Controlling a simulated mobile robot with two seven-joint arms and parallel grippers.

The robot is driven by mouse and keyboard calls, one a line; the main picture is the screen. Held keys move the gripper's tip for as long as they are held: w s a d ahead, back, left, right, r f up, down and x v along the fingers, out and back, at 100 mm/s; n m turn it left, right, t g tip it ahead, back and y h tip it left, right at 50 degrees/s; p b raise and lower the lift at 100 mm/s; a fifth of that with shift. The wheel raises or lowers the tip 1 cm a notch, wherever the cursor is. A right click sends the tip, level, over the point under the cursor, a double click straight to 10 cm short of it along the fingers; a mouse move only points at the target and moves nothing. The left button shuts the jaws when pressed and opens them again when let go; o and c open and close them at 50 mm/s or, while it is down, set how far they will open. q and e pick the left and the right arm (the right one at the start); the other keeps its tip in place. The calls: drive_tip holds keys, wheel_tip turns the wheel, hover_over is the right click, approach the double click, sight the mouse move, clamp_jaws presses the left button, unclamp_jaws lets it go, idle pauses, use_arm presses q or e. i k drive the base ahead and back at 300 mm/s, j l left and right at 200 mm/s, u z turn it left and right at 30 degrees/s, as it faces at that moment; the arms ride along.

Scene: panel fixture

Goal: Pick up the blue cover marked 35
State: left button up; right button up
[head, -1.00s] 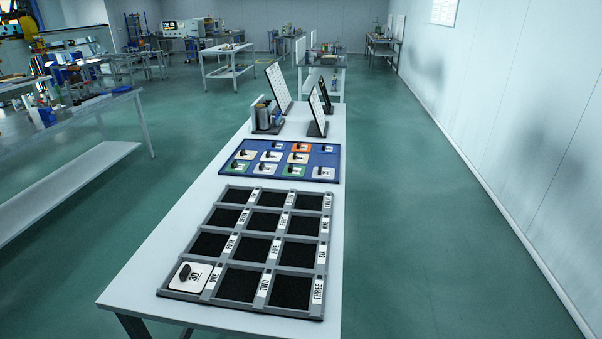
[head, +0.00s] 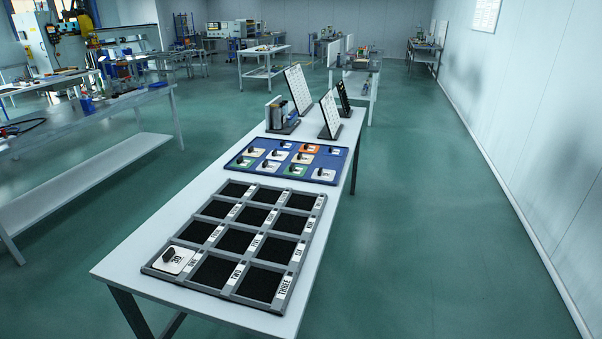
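A blue tray (head: 229,163) lies in the middle of the long white table and holds several small covers with dark handles. Two covers at the tray's far side look blue, one at the far middle (head: 285,145) and one at the far right corner (head: 335,151). They blend into the tray, and their numbers are too small to read, so I cannot tell which is marked 35. An orange cover (head: 310,149) sits between them. Neither of my grippers is in view.
A grey panel frame (head: 214,293) with black labelled pockets lies nearer on the table (head: 125,250). A white cover marked 30 (head: 175,260) sits in its near left pocket. Upright boards (head: 298,90) stand behind the tray. The floor right of the table is clear.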

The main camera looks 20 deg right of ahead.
sight(330, 150)
drive_tip(key=k+l+u, duration=0.15)
drive_tip(key=l, duration=0.25)
drive_tip(key=l+u, duration=0.1)
drive_tip(key=l, duration=0.35)
drive_tip(key=l+u, duration=0.3)
drive_tip(key=l, duration=0.55)
drive_tip(key=i+l+u, duration=0.15)
drive_tip(key=l, duration=0.35)
drive_tip(key=i+l+u, duration=0.1)
drive_tip(key=l, duration=0.35)
drive_tip(key=i+l+u, duration=0.15)
drive_tip(key=l, duration=0.4)
drive_tip(key=i+l+u, duration=0.1)
drive_tip(key=l, duration=0.4)
drive_tip(key=i+l+u, duration=0.15)
drive_tip(key=l, duration=0.4)
drive_tip(key=l+u, duration=0.1)
drive_tip(key=l, duration=1.35)
